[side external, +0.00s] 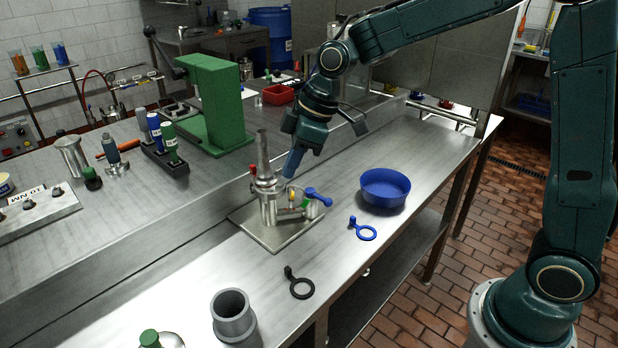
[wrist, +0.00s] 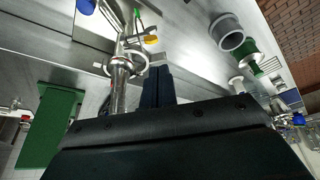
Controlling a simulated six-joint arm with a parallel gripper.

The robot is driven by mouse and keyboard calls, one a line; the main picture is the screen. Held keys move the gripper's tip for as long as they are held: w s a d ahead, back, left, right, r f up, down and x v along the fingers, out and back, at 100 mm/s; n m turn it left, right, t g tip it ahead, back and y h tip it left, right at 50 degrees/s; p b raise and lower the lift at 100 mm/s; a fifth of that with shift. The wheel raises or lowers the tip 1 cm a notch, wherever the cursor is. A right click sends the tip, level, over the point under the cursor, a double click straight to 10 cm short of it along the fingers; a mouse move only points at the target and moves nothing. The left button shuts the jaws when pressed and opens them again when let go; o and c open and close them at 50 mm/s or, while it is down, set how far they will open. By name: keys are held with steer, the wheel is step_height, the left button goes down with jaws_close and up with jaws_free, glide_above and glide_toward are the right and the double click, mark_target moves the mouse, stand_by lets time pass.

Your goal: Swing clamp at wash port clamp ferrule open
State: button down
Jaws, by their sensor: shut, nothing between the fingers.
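The steel valve assembly (side external: 270,207) stands upright on a square plate (side external: 243,228) on the bench, with a vertical pipe (side external: 262,150) on top. The clamp (side external: 266,186) sits around the ferrule joint at the foot of this pipe. In the wrist view the clamp (wrist: 124,66) shows as a bright ring around the pipe; I cannot tell whether it is open or closed. My gripper (side external: 288,174) points down just right of the clamp, with its fingers shut and empty. In the wrist view the fingertips (wrist: 158,72) are beside the ring; contact is unclear.
A blue-handled lever (side external: 318,196) juts from the assembly's right side. A blue bowl (side external: 385,187), a blue ring (side external: 362,231), a black ring (side external: 300,287) and a grey cup (side external: 233,315) stand or lie on the bench. A green press (side external: 210,100) stands behind.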

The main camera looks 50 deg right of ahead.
steer(key=x, duration=0.7)
steer(key=shift+f, duration=0.35)
steer(key=shift+w+a+m, duration=0.1)
steer(key=shift+a+m, duration=0.5)
steer(key=w+a+m+t+h, duration=0.1)
steer(key=w+a+m+h, duration=0.3)
steer(key=m, duration=0.7)
steer(key=shift+a+m, duration=0.4)
steer(key=shift+a, duration=0.9)
steer(key=shift+w, duration=0.15)
steer(key=shift+r, duration=0.1)
steer(key=v, duration=0.9)
steer(key=shift+s+a+r, duration=0.2)
steer(key=shift+s+r, duration=0.1)
steer(key=shift+r, duration=0.05)
